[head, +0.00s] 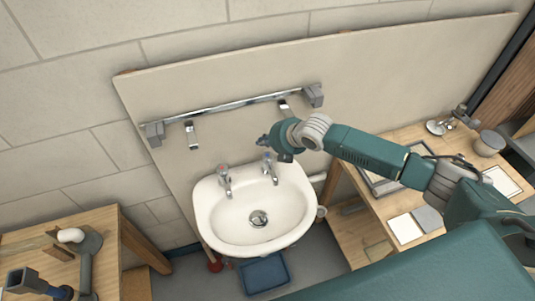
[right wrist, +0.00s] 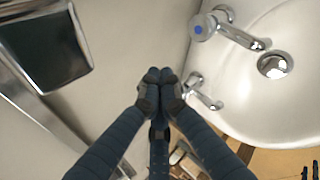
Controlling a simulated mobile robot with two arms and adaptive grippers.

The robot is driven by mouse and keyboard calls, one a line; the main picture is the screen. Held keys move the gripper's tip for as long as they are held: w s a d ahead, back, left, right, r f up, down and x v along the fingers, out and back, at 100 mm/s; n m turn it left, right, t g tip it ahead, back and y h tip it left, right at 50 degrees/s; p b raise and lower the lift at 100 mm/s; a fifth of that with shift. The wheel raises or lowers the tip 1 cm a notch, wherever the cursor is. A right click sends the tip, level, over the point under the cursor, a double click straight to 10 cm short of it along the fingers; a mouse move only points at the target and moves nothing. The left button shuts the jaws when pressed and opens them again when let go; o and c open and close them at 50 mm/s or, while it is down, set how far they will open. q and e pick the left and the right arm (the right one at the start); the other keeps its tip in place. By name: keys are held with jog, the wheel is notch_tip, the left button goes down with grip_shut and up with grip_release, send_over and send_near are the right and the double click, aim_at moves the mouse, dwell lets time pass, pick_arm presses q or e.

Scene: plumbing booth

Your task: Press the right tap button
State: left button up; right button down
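The white sink (head: 212,225) hangs on the wall panel with two chrome taps on its back rim. The left tap (head: 225,181) has a red mark on top. The right tap (head: 270,169) stands right of it; its top is close under my right gripper. My right gripper (head: 263,141) points left, just above and behind the right tap, apparently apart from it. In the right wrist view its fingertips (right wrist: 158,77) are together with nothing visible between them. A tap button with a blue centre (right wrist: 198,30) shows there, right of the fingers; another tap (right wrist: 205,92) shows lower.
A chrome bar (head: 235,105) with grey end blocks runs along the panel above the sink. A wooden bench (head: 100,222) stands at left with pipe parts, another (head: 350,228) at right with papers and a tray. A blue box (head: 264,274) lies below the sink.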

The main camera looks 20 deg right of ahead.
aim_at(268, 157)
jog(key=shift+w+d+r+n, duration=0.25)
jog(key=shift+w+d+r, duration=0.2)
jog(key=shift+d, duration=0.15)
jog(key=shift+w+d+r+n, duration=0.25)
jog(key=shift+w+d+r, duration=0.2)
jog(key=shift+d, duration=0.15)
jog(key=shift+f, duration=0.1)
notch_tip(268, 157, down, 9)
jog(key=b, duration=0.5)
jog(key=shift+b, duration=0.4)
dwell(0.3)
jog(key=shift+f+b, duration=0.25)
jog(key=shift+b, duration=0.1)
